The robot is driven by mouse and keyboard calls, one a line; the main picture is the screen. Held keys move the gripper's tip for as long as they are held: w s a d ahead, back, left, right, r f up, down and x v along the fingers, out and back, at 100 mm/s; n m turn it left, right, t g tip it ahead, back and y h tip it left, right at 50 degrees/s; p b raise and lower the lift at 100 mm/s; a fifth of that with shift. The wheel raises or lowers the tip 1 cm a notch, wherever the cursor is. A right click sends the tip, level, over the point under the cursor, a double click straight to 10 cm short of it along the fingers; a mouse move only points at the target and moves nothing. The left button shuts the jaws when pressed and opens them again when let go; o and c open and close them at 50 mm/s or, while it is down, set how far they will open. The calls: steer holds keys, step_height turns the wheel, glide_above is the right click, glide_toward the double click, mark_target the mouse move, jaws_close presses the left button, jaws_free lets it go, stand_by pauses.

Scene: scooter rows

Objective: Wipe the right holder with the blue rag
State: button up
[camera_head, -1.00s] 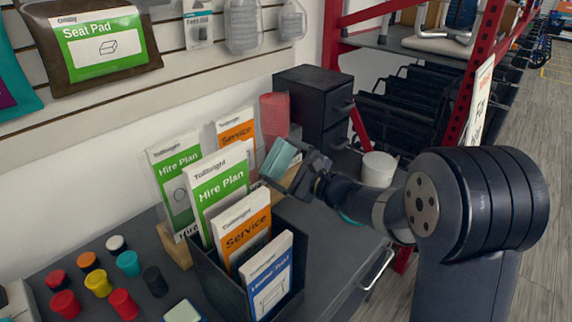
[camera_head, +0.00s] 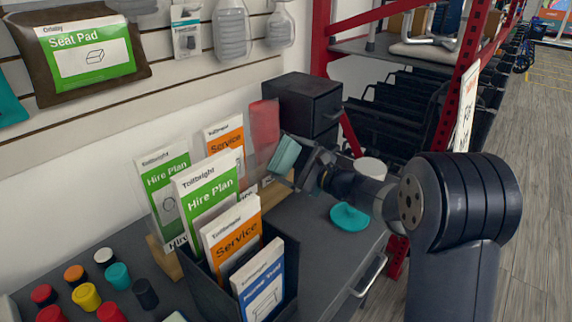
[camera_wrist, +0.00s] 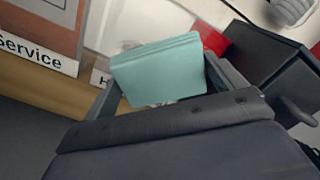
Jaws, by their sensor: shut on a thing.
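My gripper (camera_head: 290,163) is shut on a folded, pale teal-blue rag (camera_head: 283,154), which sticks out past the fingertips. The rag (camera_wrist: 157,70) fills the middle of the wrist view between the fingers. A clear holder with a red panel (camera_head: 264,128) stands at the right end of the holder row, just left of and behind the rag. Its lower part is partly hidden by the rag and gripper. I cannot tell whether the rag touches it. Further left stand a holder with an orange Service leaflet (camera_head: 224,138) and one with a green Hire Plan leaflet (camera_head: 165,185).
A black box of leaflets (camera_head: 205,278) stands in front of the holders. A black drawer unit (camera_head: 300,100) is behind the gripper. A teal dish (camera_head: 350,217) and a white round tub (camera_head: 370,168) sit right. Several coloured caps (camera_head: 87,296) lie at lower left.

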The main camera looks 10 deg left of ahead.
mark_target(282, 164)
steer(key=w, duration=0.1)
steer(key=w+d, duration=0.1)
steer(key=w, duration=0.1)
steer(key=shift+w+d+b, duration=0.1)
steer(key=shift+d+b, duration=0.25)
steer(key=shift+b, duration=0.05)
steer(key=shift+s+a+f+b, duration=0.1)
steer(key=shift+s+a+b, duration=0.35)
steer(key=shift+s+b, duration=0.3)
steer(key=shift+s+a+b, duration=0.45)
steer(key=shift+s+b, duration=0.2)
steer(key=shift+s, duration=0.2)
steer(key=shift+s+a+f+b, duration=0.1)
steer(key=shift+s+a+b, duration=0.35)
steer(key=shift+s+b, duration=0.3)
steer(key=shift+s+a+r, duration=0.2)
steer(key=shift+s+a, duration=0.05)
steer(key=shift+s, duration=0.3)
steer(key=shift+s+a+f+b, duration=0.1)
steer(key=shift+s+a+b, duration=0.6)
steer(key=shift+s+b, duration=0.45)
steer(key=shift+s+a, duration=0.15)
